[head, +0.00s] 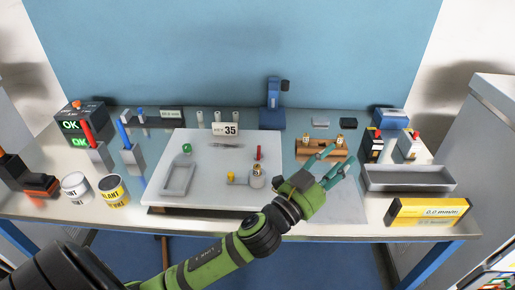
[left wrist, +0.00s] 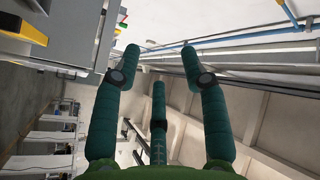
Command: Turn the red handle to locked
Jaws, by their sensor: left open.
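A small red handle (head: 258,153) stands upright on the white board (head: 215,200), just behind a round metal fitting (head: 257,180). A yellow knob (head: 232,178) sits left of the fitting. Whether the handle is at locked is too small to tell. My left gripper (head: 340,160) is open and empty, to the right of the red handle and apart from it, in front of a wooden block. The left wrist view shows its spread teal fingers (left wrist: 160,75) with nothing between them; the red handle does not show clearly there.
Another red handle (head: 87,134) and a blue one (head: 123,134) stand in grey blocks at left, near two cans (head: 113,190). A wooden block (head: 318,150), a grey tray (head: 410,180) and a yellow box (head: 428,213) are at right. A blue stand (head: 273,118) is behind the board.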

